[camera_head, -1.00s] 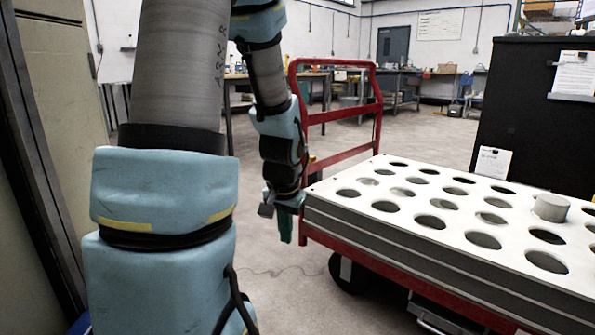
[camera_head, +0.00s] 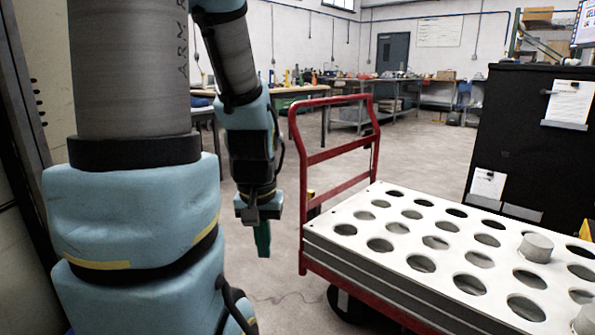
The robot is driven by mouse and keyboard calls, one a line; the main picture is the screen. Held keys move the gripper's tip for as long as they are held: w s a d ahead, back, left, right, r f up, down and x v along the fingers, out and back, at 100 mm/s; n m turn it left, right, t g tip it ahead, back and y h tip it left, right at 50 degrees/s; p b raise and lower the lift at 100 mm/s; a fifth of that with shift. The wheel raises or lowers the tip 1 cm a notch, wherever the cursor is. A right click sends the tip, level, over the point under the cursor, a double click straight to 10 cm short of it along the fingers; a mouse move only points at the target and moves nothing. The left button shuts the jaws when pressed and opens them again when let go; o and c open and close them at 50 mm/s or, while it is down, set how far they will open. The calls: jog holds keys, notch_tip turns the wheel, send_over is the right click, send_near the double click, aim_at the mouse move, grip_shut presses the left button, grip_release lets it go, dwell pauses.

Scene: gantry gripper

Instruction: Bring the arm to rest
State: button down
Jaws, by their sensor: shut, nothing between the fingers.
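My arm (camera_head: 130,75), grey and light blue, fills the left of the view. Its end hangs down left of the red cart. My gripper (camera_head: 262,240) points downward with its green fingers together and nothing between them. It hangs clear of the cart's near left corner, with floor behind it. The fingertips are small in the view.
A red cart (camera_head: 310,160) carries a white board (camera_head: 400,228) with several round holes. A grey cylinder (camera_head: 536,247) stands in the board, and another (camera_head: 588,318) shows at the right edge. A black cabinet (camera_head: 535,140) stands behind. Floor (camera_head: 285,285) left of the cart is open.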

notch_tip(320, 180, up, 21)
jog(key=p, duration=1.8)
jog(key=shift+p, duration=0.35)
